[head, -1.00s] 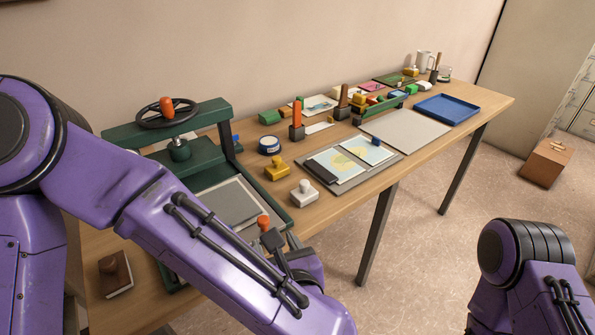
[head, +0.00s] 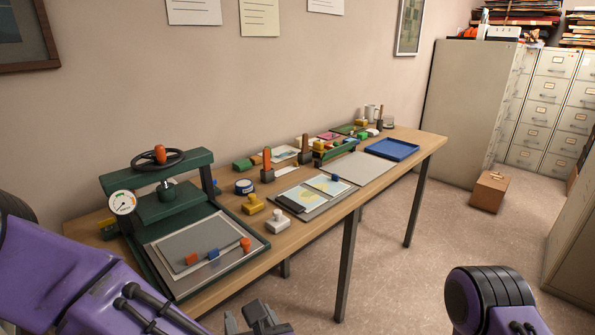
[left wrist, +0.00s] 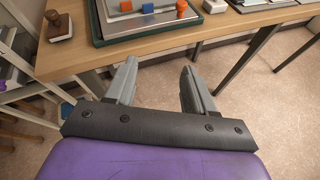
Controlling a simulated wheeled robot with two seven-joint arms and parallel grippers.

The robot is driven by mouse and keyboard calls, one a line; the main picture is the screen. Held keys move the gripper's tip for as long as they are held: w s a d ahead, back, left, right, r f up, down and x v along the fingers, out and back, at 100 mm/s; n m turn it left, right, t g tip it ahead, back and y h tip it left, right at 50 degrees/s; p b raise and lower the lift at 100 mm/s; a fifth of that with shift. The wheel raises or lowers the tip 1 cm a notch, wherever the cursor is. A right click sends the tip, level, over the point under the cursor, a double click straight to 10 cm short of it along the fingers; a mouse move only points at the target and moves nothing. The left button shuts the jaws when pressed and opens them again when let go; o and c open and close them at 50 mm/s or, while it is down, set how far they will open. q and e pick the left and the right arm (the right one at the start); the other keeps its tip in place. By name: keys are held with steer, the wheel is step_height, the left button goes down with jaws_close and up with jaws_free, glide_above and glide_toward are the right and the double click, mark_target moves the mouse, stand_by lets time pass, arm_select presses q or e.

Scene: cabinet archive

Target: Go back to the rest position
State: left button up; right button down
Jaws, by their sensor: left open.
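My left gripper (head: 258,322) is at the bottom of the head view, below and in front of the table's front edge. In the left wrist view my left gripper (left wrist: 160,88) is open, with nothing between its fingers and only floor beyond them. My left arm comes in at the lower left of the head view. Part of my right arm shows at the lower right, but its gripper is out of the frame. The wooden table (head: 330,228) runs along the wall.
A green press (head: 185,215) with a wheel and gauge stands on the table's near end. Stamps, papers and a blue tray (head: 391,149) lie farther along. A cardboard box (head: 489,191) is on the floor by a grey cabinet (head: 470,110). Floor before the table is clear.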

arm_select(q)
steer(key=w+d+f+m+t+h, duration=0.1)
steer(key=w+d+f+m+h, duration=0.25)
steer(key=m, duration=0.85)
steer(key=s+a+f+m+g+h, duration=0.1)
steer(key=a+f+m+g, duration=0.15)
steer(key=f+m, duration=0.45)
steer(key=a+f+m+g+h, duration=0.1)
steer(key=a+f+m, duration=0.35)
steer(key=f, duration=0.45)
steer(key=s+a+f+m+g+y, duration=0.3)
steer(key=s+a+f+m+g, duration=0.3)
steer(key=s+a+f, duration=1)
steer(key=s+a+m, duration=0.2)
steer(key=s, duration=0.1)
steer(key=shift+s+a+f+m+g, duration=0.25)
steer(key=shift+s+a+m+g, duration=0.05)
steer(key=shift+a+m+g, duration=0.1)
